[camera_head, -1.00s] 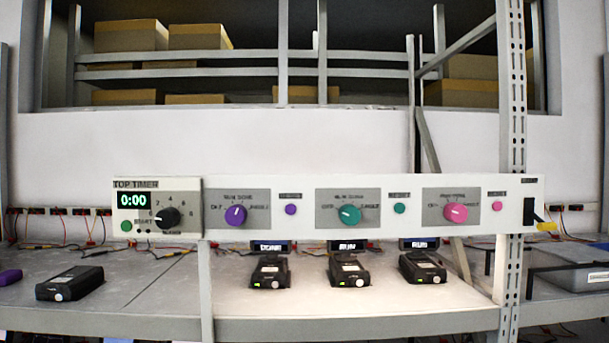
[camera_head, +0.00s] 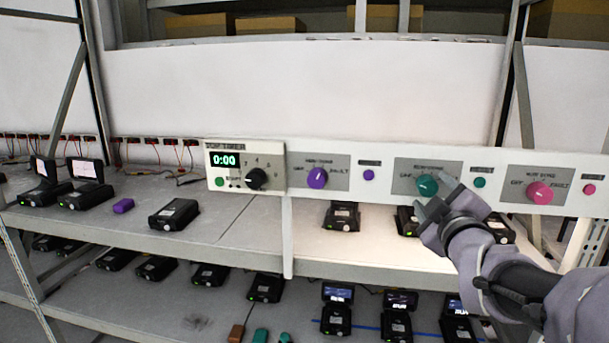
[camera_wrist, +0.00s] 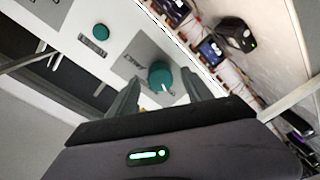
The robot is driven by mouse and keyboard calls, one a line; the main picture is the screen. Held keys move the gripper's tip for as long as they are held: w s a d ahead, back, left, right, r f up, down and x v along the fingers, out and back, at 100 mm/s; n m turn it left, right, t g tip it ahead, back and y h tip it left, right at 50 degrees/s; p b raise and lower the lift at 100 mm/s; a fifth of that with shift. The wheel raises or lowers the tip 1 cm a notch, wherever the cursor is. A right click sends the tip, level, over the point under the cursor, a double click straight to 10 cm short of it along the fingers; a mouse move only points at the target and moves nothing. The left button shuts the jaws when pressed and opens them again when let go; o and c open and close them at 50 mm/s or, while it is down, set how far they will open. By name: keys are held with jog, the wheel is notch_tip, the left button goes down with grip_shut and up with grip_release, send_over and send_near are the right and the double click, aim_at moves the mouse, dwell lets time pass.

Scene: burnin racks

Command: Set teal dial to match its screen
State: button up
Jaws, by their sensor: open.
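The teal dial (camera_head: 428,185) sits on a grey plate on the long white panel, with printed labels around it too small to read surely. In the wrist view the teal dial (camera_wrist: 160,75) lies between my two fingers, with a pale pointer mark at its lower edge. My gripper (camera_head: 431,196) is open just in front of the dial; contact cannot be told. In the wrist view my gripper (camera_wrist: 159,84) has a finger on each side of the dial. The device (camera_head: 407,221) below is partly hidden by my arm; its screen is not readable. A lit screen (camera_wrist: 212,51) shows in the wrist view.
A purple dial (camera_head: 317,178) and a pink dial (camera_head: 540,193) flank the teal one. A small teal button (camera_head: 480,183) is close on its right. A timer (camera_head: 245,166) reads 0:00 at left. Black devices stand on the shelf (camera_head: 240,232) below the panel.

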jog(key=shift+x, duration=1)
jog(key=shift+s, duration=0.1)
grip_shut()
jog(key=shift+f+b, duration=0.1)
jog(key=shift+b, duration=0.35)
jog(key=shift+f+m+b, duration=0.15)
jog(key=shift+m+b, duration=0.65)
jog(key=shift+b, duration=0.25)
jog(key=shift+m+b, duration=0.8)
jog(key=shift+b, duration=0.35)
jog(key=m+b, duration=0.3)
jog(key=shift+a, duration=0.1)
jog(key=shift+m+t+b, duration=0.3)
jog(key=shift+m+b, duration=0.55)
jog(key=shift+m, duration=0.45)
